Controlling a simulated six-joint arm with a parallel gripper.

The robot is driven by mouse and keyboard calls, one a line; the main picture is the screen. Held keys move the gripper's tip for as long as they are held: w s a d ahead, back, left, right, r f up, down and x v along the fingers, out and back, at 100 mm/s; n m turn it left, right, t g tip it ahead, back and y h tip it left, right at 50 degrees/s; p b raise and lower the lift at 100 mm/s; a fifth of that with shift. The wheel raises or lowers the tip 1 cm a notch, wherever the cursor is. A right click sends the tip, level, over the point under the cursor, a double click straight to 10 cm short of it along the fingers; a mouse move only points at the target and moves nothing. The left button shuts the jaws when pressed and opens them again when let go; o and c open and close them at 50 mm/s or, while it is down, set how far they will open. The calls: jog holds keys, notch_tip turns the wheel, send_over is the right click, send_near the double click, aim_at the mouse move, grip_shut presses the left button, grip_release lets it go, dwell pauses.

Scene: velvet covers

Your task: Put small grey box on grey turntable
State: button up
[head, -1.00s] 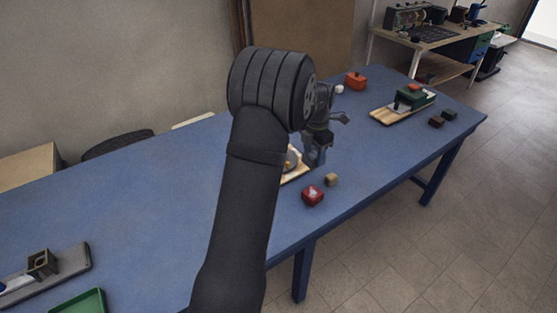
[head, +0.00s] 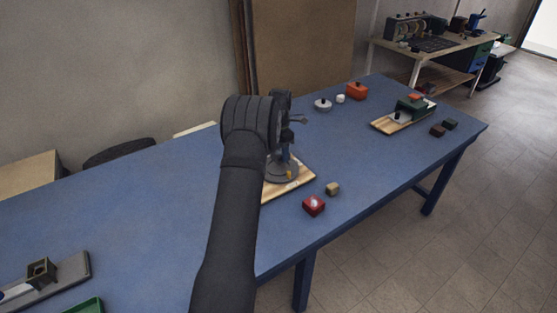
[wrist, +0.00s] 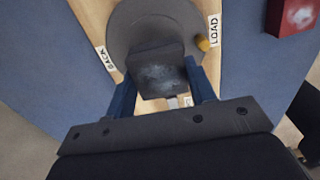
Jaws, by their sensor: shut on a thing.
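My gripper (wrist: 160,86) is shut on the small grey box (wrist: 157,72), with one blue finger on each side of it. In the wrist view the box overlaps the near part of the round grey turntable (wrist: 130,25); I cannot tell whether it touches the disc or hangs just above it. In the head view my gripper (head: 288,160) is over the turntable (head: 292,173), and the box cannot be made out there. The turntable sits on a wooden board (wrist: 92,18) with labels reading BACK and LOAD.
A brass-coloured knob (wrist: 202,43) stands at the turntable's edge. A red box (head: 314,205) and a tan cube (head: 333,189) lie right of the board.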

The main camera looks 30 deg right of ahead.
jog(key=shift+w+a+f, duration=0.1)
jog(key=shift+w+f, duration=0.2)
jog(key=shift+f, duration=1.85)
jog(key=shift+f, duration=0.1)
jog(key=o, duration=1)
notch_tip(320, 180, up, 12)
jog(key=shift+r, duration=0.1)
jog(key=shift+o, duration=0.4)
